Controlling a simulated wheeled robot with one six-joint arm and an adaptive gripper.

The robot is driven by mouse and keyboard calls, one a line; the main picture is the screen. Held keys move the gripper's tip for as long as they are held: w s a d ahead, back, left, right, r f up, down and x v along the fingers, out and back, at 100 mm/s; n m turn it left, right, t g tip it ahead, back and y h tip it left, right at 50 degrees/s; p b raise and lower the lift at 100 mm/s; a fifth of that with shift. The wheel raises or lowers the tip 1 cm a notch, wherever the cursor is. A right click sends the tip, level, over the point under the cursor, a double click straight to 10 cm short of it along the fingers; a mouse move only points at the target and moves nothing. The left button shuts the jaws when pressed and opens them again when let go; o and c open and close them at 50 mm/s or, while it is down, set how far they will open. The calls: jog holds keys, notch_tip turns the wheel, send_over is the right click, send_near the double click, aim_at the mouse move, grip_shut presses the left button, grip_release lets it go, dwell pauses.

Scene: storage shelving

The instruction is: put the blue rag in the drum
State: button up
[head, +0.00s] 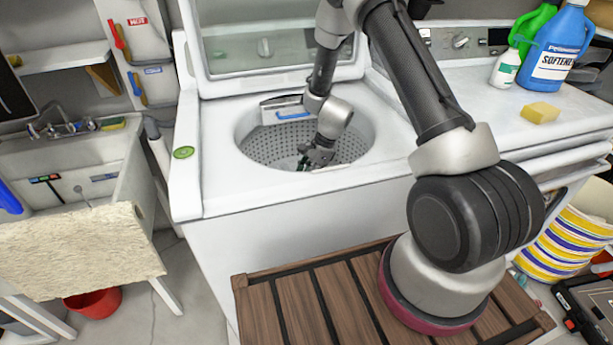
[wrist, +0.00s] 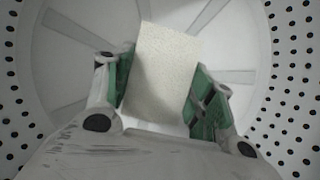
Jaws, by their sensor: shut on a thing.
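The drum (head: 262,152) is the perforated tub of the open top-loading washer, and its wall also shows in the wrist view (wrist: 290,75). My gripper (head: 317,158) reaches down inside the drum. In the wrist view its green-padded fingers (wrist: 163,78) are shut on a cream-white, rectangular piece (wrist: 168,48), held above the drum floor; I cannot tell if it is cloth or sponge. No blue rag is clearly seen. A blue object (head: 9,199), cut off by the left edge of the head view, lies by the sink; I cannot tell what it is.
The washer's raised lid (head: 275,45) stands behind the opening. A cream cloth (head: 80,250) hangs over the sink's front. A yellow sponge (head: 540,112) and a softener jug (head: 556,55) stand on the right-hand machine.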

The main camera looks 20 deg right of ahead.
jog(key=o, duration=1)
jog(key=shift+f, duration=0.1)
jog(key=s+d+r+n+t, duration=0.1)
jog(key=s+d+r+n, duration=0.15)
jog(key=r, duration=0.95)
jog(key=s+d+r+n, duration=0.2)
jog(key=d+r, duration=0.2)
jog(key=r, duration=0.9)
jog(key=s+d+r+n+t+h, duration=0.1)
jog(key=s+r+n, duration=0.3)
jog(key=s, duration=0.4)
jog(key=s+d+r+n+t+h, duration=0.1)
jog(key=s+d+r+n+h, duration=0.1)
jog(key=s+d+r+n, duration=0.2)
jog(key=s+d+r+n+t+h, duration=0.1)
jog(key=s+d+r+n, duration=0.2)
jog(key=s+r+n, duration=0.2)
jog(key=s+r, duration=0.3)
jog(key=s, duration=0.4)
jog(key=shift+s+r+h, duration=0.25)
jog(key=shift+s+h, duration=0.05)
jog(key=shift+s, duration=0.1)
jog(key=shift+n, duration=0.25)
